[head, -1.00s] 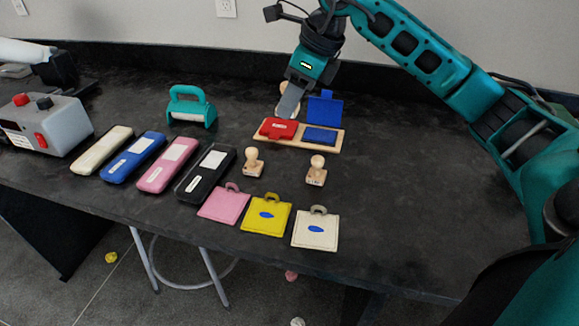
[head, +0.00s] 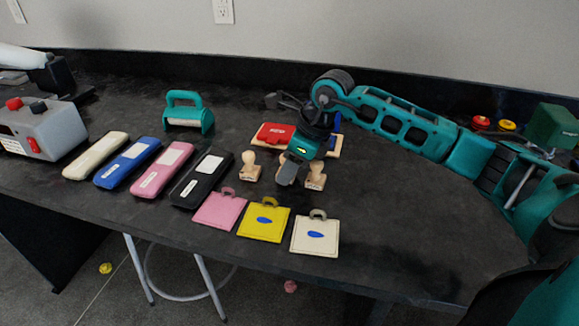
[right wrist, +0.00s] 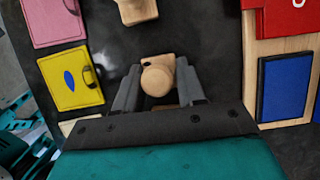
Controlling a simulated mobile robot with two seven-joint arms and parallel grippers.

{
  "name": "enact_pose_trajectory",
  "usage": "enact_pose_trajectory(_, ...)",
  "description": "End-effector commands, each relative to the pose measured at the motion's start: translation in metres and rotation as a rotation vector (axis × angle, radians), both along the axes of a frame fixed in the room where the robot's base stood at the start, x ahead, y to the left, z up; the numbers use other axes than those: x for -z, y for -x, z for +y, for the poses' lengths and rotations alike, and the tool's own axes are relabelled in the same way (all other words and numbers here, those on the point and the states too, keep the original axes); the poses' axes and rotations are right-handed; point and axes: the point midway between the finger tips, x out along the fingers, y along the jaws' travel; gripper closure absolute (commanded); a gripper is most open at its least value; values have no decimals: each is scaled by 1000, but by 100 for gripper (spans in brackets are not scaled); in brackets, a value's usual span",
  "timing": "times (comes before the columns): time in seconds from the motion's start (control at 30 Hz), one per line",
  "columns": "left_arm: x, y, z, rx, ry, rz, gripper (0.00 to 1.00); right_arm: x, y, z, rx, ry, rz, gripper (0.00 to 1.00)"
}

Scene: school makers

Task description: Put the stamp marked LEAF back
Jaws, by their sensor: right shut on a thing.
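My right gripper (head: 286,178) is shut on a wooden stamp. Its round knob (right wrist: 158,78) shows between the fingers in the right wrist view. In the head view the fingers hide most of this stamp, and I cannot read its mark. The gripper is low between two other wooden stamps. One stamp (head: 250,168) stands upright to its left and also shows at the top of the right wrist view (right wrist: 135,8). The other stamp (head: 316,177) stands upright close to its right. Their marks are too small to read. I cannot tell whether the held stamp touches the table. My left gripper is not in view.
Pink (head: 220,208), yellow (head: 264,220) and white (head: 315,235) tags lie in front. Behind is a wooden tray with a red pad (head: 275,132) and a blue pad (right wrist: 287,87). Several long cases, such as a black one (head: 203,180), lie left.

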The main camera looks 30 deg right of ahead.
Motion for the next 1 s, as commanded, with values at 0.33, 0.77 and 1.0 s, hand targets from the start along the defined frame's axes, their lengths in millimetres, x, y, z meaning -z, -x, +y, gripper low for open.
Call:
enact_pose_trajectory(0.33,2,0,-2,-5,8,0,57,2,0,0,0,0,-1,55)
enact_pose_trajectory(0.77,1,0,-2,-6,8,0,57,1,0,0,0,0,-1,35)
enact_pose_trajectory(1.0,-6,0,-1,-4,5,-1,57,-22,5,-6,1,3,-5,35)
